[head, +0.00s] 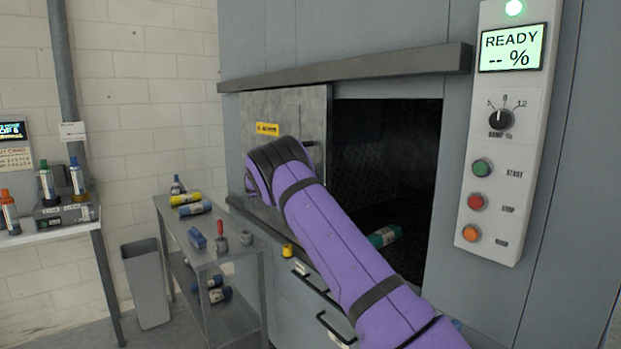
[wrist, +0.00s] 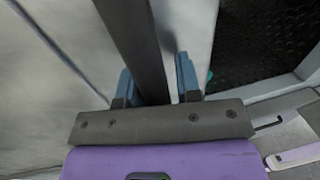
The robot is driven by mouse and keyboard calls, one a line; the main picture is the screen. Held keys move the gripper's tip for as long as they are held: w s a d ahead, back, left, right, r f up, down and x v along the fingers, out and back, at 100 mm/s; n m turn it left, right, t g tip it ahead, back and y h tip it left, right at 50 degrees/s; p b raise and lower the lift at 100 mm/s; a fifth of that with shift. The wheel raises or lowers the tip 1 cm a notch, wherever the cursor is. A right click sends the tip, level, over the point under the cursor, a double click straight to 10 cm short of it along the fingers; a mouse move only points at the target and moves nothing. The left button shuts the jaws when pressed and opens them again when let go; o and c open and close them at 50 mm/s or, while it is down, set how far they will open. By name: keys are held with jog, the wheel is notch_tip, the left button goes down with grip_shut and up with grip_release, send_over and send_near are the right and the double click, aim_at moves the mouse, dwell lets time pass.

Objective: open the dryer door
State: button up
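The dryer door (head: 288,105) is a grey metal sliding panel with a yellow label, under a long rail. It stands at the left, and the dark opening (head: 385,150) shows to its right. My gripper is in front of the door; in the head view my purple arm hides its fingers. In the wrist view the two blue fingers of my gripper (wrist: 155,85) stand on either side of a dark bar (wrist: 130,35), which looks like the door handle. A thin gap seems to show beside the right finger; I cannot tell whether they press on the bar.
A control panel (head: 505,140) reading READY is to the right of the opening. A green bottle (head: 385,236) lies inside at the bottom. A metal cart (head: 190,240) with several bottles and tools stands at the left, beside a grey bin (head: 147,285). Drawer handles (head: 335,328) protrude below.

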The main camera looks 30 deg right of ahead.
jog(key=w+a, duration=0.1)
jog(key=a, duration=1)
jog(key=shift+w+r, duration=0.25)
dwell(0.6)
jog(key=shift+s, duration=0.15)
dwell(0.5)
